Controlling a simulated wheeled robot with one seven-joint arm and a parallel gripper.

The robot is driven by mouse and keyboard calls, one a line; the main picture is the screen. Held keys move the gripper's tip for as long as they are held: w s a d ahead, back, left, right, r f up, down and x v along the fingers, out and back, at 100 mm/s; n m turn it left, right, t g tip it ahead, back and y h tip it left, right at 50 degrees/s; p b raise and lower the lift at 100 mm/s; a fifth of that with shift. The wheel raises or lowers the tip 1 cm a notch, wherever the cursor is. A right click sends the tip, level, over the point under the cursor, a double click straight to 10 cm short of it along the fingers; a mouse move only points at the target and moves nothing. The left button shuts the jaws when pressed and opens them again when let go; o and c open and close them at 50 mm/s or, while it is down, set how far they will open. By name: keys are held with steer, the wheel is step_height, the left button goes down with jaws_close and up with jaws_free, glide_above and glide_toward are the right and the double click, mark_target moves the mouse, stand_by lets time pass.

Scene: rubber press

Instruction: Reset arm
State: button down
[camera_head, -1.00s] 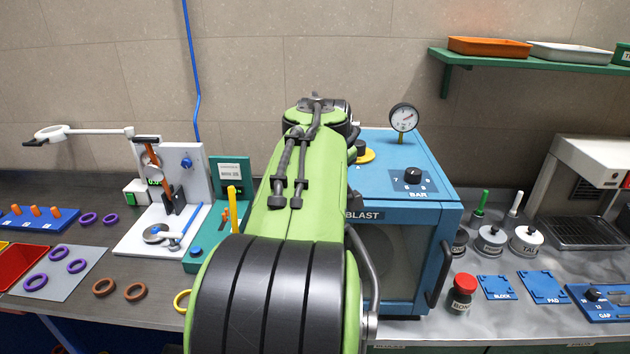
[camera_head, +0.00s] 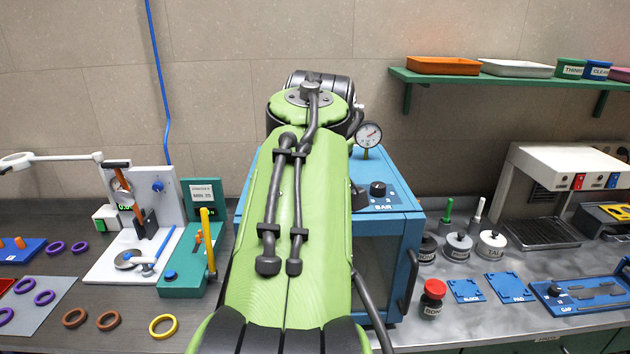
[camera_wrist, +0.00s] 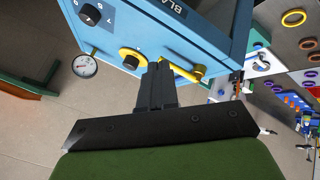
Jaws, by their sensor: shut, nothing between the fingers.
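My gripper (camera_wrist: 156,84) shows in the wrist view with its dark fingers together and nothing between them. It is in front of the blue blast cabinet (camera_wrist: 185,30), close to a yellow-ringed knob (camera_wrist: 133,58) and a yellow lever (camera_wrist: 185,72). Whether it touches the cabinet I cannot tell. In the head view my green arm covers the left part of the blue cabinet (camera_head: 400,240), and my gripper is hidden behind the arm.
A pressure gauge (camera_head: 368,135) stands on the cabinet. A green fixture (camera_head: 190,280) with a yellow lever and a white test stand (camera_head: 120,265) are at left. Several labelled pots (camera_head: 458,247) stand at right. A green shelf (camera_head: 500,78) holds trays.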

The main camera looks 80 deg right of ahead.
steer(key=shift+s+a, duration=0.1)
stand_by(0.4)
steer(key=w+a+f+n+t+y, duration=0.2)
steer(key=w+a+f, duration=0.2)
steer(key=w+a, duration=0.45)
steer(key=w+a+f+n+t+y, duration=0.2)
steer(key=w+a+f, duration=0.2)
steer(key=w+a, duration=0.45)
steer(key=s+a+f+n+y, duration=0.1)
steer(key=a+f, duration=0.4)
steer(key=a, duration=0.5)
steer(key=s+a+f+n+y, duration=0.2)
steer(key=a+f, duration=0.3)
steer(key=a, duration=0.5)
steer(key=shift+s+y, duration=0.4)
steer(key=shift+s, duration=0.1)
steer(key=shift+a, duration=0.1)
